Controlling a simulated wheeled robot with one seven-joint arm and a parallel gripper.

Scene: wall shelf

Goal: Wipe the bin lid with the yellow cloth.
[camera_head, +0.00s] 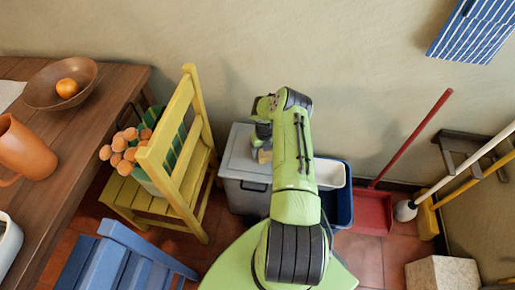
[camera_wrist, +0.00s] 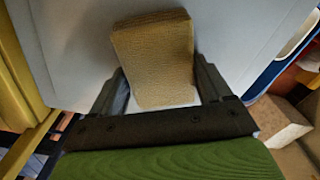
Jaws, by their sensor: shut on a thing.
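The yellow cloth (camera_wrist: 155,55) is a tan-yellow folded piece between the two fingers of my gripper (camera_wrist: 163,90) in the wrist view. My gripper is shut on it. The cloth lies over the grey bin lid (camera_wrist: 75,35); I cannot tell whether it touches the lid. In the head view the grey bin lid (camera_head: 237,158) is partly hidden by my green arm. A small part of the cloth (camera_head: 264,156) shows there beside my gripper (camera_head: 259,147), over the lid.
A wooden table (camera_head: 60,140) is at far left. The wall is behind.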

